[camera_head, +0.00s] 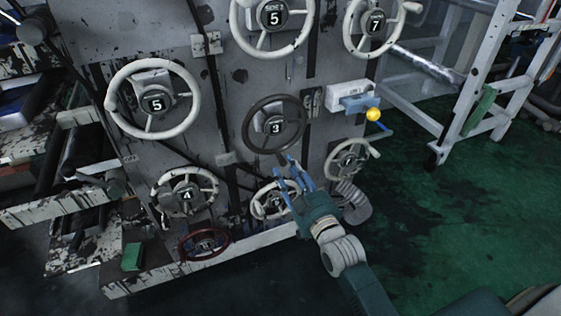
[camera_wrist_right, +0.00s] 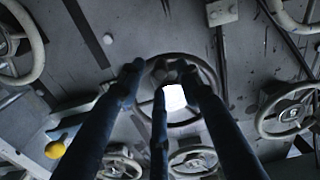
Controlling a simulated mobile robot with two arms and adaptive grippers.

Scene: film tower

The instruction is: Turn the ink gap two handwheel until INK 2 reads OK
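No label naming ink gap two or INK 2 readout is legible, so I cannot tell which handwheel it is. A dark handwheel (camera_head: 248,125) marked 3 is mid-panel; it also shows in the right wrist view (camera_wrist_right: 214,80). Below it a small white handwheel (camera_head: 256,207) is partly hidden by my right gripper (camera_head: 289,168). My right gripper's blue fingers are spread and empty, in front of the panel by the dark wheel's lower rim. In the right wrist view the fingertips (camera_wrist_right: 158,76) overlap that wheel; contact cannot be told. My left gripper is not in view.
Other handwheels surround it: white 5 (camera_head: 110,103), side II 5 (camera_head: 237,35), 7 (camera_head: 349,35), white 4 (camera_head: 157,191), a red one (camera_head: 184,249), and a white one (camera_head: 335,163) at right. A yellow knob (camera_head: 373,114) sticks out.

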